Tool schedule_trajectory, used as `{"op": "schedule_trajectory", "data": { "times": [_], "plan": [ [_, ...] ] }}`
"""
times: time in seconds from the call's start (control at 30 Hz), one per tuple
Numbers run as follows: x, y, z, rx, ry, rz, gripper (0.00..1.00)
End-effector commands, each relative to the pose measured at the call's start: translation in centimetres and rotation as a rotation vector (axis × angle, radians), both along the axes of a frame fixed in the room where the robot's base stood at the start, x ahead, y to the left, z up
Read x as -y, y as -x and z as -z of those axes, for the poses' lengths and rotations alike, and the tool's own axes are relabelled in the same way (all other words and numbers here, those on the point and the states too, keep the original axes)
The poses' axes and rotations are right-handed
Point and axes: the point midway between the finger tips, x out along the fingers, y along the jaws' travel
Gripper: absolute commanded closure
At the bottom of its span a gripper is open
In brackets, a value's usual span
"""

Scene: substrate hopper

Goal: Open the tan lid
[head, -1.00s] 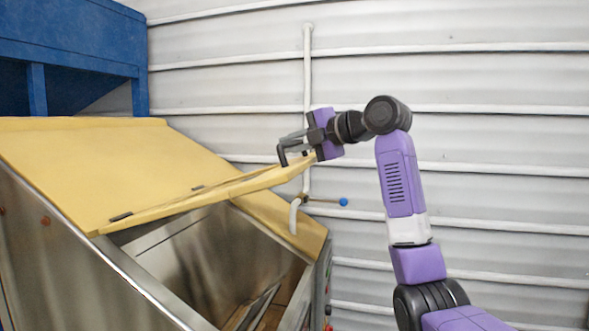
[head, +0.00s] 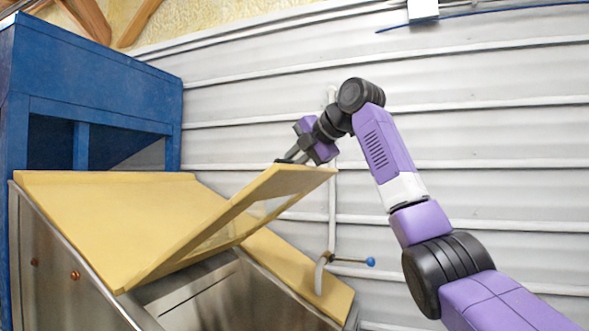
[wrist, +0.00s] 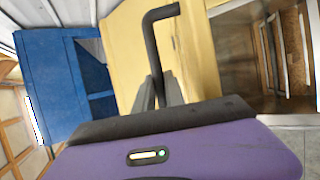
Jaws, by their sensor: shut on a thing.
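The tan lid (head: 232,211) is raised at a steep angle over the steel hopper, with its underside and a lighter inset showing in the head view. Its raised edge is up at the right, beside my gripper (head: 288,158). In the wrist view my gripper (wrist: 158,92) is shut on a dark bent handle (wrist: 153,42), in front of a tan surface (wrist: 195,55). The fingertips are small in the head view, and the grip on the handle is partly hidden there.
The steel hopper (head: 75,275) has an opening below the lid. A fixed tan panel (head: 100,215) slopes at the left. A blue cabinet (head: 95,85) stands behind. A rod with a blue knob (head: 370,262) sticks out at the right, near the white ribbed wall (head: 480,130).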

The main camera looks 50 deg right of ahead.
Motion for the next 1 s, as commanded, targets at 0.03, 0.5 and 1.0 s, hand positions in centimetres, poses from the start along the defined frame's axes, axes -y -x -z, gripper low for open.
{"op": "schedule_trajectory", "data": {
  "times": [0.03, 0.5, 1.0],
  "plan": [
    [-0.1, -0.2, 0.1, -0.005, -0.001, -0.003, 1.00],
    [-0.1, -0.2, 0.2, -0.006, -0.001, -0.003, 0.77],
    [-0.3, 2.4, -1.2, 0.000, 0.002, 0.000, 0.77]
  ]
}}
